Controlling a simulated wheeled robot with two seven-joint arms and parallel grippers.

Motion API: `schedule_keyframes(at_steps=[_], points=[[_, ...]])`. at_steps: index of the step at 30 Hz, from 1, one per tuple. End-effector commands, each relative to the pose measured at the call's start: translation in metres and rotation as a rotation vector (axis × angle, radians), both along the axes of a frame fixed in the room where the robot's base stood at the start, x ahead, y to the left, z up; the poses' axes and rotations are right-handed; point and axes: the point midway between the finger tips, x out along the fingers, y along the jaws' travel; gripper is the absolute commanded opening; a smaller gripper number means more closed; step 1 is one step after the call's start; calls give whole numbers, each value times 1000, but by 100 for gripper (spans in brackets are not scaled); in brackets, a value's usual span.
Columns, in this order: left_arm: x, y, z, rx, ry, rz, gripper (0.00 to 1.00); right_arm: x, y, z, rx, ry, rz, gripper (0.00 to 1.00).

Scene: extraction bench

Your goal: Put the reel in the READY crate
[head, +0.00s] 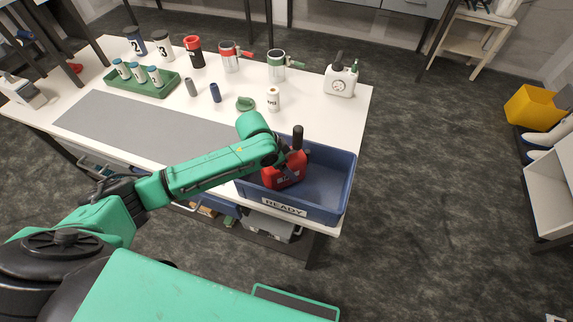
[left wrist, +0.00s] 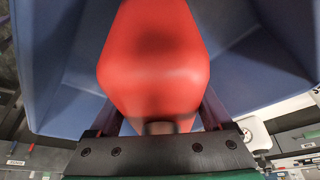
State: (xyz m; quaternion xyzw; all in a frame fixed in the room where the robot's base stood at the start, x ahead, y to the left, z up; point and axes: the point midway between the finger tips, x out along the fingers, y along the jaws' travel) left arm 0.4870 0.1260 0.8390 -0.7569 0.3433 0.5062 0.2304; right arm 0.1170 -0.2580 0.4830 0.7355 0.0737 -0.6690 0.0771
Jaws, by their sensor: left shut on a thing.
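My right gripper is not in view.
The white table (head: 345,115) bears a grey mat (head: 130,138), a green rack (head: 125,88) with several capped tubes, and several jars and cans along the back. A white container (head: 340,82) stands behind the crate. The crate's right part is clear.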

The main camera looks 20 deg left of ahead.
Motion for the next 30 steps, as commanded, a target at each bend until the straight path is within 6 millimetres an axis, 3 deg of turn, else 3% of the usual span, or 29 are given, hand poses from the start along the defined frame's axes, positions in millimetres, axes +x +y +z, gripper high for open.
schedule_keyframes(at_steps=[1,2,3,14,30], points=[[1,0,0,-1,-2,0,0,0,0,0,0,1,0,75],[0,0,-2,0,0,0,86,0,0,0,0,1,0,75],[0,0,-1,0,0,0,100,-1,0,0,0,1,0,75],[-1,2,6,0,0,1,100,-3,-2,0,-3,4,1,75],[-26,31,100,1,-1,2,100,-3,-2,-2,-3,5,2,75]])
